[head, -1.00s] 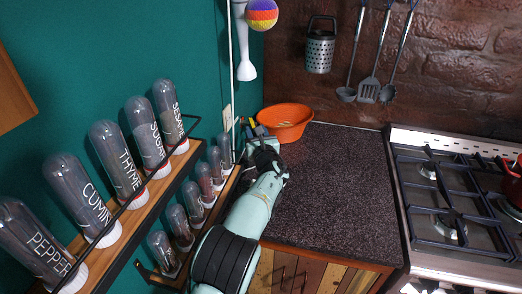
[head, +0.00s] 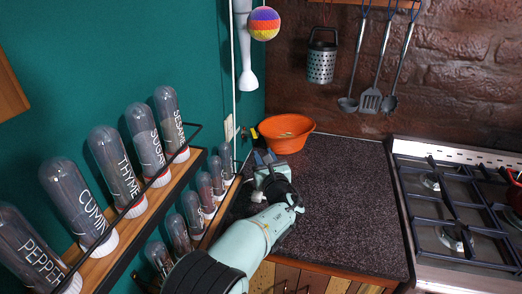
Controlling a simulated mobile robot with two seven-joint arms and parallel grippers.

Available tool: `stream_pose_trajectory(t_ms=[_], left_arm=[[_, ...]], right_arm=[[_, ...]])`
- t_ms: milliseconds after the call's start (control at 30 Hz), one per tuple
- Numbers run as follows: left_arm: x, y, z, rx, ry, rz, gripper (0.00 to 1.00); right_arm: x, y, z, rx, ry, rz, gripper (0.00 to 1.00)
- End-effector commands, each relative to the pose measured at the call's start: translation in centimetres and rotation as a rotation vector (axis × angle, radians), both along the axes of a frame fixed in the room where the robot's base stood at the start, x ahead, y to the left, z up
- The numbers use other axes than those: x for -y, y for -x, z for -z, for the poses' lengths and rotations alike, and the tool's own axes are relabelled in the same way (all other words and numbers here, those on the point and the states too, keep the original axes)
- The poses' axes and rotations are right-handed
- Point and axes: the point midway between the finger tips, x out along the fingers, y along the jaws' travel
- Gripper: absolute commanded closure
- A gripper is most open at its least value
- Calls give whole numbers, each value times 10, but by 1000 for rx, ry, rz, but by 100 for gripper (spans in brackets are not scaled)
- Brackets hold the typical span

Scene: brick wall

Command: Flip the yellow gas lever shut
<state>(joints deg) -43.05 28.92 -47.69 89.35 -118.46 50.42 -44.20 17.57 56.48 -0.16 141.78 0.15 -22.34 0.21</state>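My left arm comes in from the bottom, and its gripper (head: 264,157) is over the back left of the dark counter, close to the teal wall. The gripper points away from me, just left of and in front of an orange bowl (head: 286,132). Its fingers are small and dark, and I cannot tell whether they are open or shut. A tiny yellow spot (head: 254,133) shows by the wall just beyond the fingers; it may be the yellow gas lever, but it is too small to be sure. My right gripper is not in view.
A wall rack (head: 127,228) with several labelled spice jars lines the left side. The gas stove (head: 455,205) is at the right. Utensils (head: 370,98) and a grater (head: 321,62) hang on the brick wall. The middle of the dark counter (head: 345,205) is clear.

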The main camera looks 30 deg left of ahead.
Motion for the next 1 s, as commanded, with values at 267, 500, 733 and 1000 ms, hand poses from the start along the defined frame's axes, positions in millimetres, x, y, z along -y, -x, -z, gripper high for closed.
stream_pose_trajectory(t_ms=[267,500,733,1000], left_arm=[[19,-20,-16,457,378,-130,68],[35,-31,-10,925,712,-240,68],[43,-34,0,1181,867,-292,68],[24,-42,2,1218,887,-301,68]], right_arm=[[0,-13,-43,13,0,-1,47],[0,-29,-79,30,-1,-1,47],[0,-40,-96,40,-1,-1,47],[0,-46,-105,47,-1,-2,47]])
